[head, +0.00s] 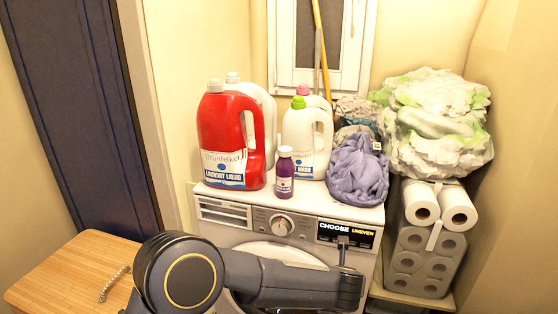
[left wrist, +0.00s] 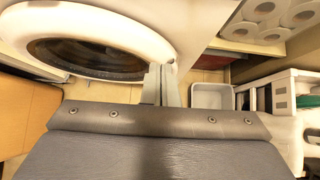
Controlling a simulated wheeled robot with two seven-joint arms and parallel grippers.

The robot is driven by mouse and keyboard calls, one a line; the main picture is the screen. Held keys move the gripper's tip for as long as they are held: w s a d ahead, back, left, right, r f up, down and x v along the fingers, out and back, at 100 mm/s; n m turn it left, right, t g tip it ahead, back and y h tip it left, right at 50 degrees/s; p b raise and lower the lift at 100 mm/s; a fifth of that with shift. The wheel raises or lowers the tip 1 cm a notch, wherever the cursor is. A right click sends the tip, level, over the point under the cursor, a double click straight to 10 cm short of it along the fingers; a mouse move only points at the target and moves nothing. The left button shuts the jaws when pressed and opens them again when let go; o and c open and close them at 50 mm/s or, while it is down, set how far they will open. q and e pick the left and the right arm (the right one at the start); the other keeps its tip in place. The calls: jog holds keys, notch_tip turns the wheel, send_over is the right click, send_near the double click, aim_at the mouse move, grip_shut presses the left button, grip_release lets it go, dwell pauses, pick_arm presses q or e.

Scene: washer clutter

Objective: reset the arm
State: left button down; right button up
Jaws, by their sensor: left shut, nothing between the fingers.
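My left arm (head: 285,282) reaches across the front of the white washing machine (head: 215,228) in the head view. In the left wrist view my left gripper (left wrist: 160,84) is shut and empty, its grey fingers together above the floor. The washer's round door (left wrist: 85,58), a white ring with dark glass, shows at the upper left there, left of the fingers. In the head view the arm hides much of the washer's front. My right arm and gripper are in neither view.
On the washer stand a red detergent jug (head: 232,138), white bottles (head: 306,138), a small purple bottle (head: 284,172) and a purple cloth bag (head: 358,170). Paper rolls (head: 424,258) stand right. A wooden surface (head: 70,270) is left. A pale bin (left wrist: 211,96) stands on the floor.

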pick_arm(q)
jog(key=w+a+r+m+t+h, duration=0.25)
jog(key=a+r+m, duration=0.35)
jog(key=r, duration=0.6)
jog(key=s+a+r+m+h, duration=0.3)
jog(key=s+a+r+m, duration=0.2)
jog(key=a+r+m, duration=0.55)
jog(key=s+a+f+m+g+y, duration=0.1)
jog(key=s+a+f+m+g, duration=0.1)
jog(key=s+a+f+m, duration=0.45)
jog(key=s+a+f+m+g+y, duration=0.25)
jog(key=s+a, duration=0.55)
jog(key=s, duration=0.4)
jog(key=s+a+f+m+g+y, duration=0.1)
jog(key=s+a+f+m, duration=0.35)
jog(key=s+a, duration=0.35)
notch_tip(320, 180, up, 15)
jog(key=s+d+p, duration=0.1)
jog(key=p, duration=1.3)
jog(key=shift+m, duration=0.4)
jog(key=shift+d, duration=0.1)
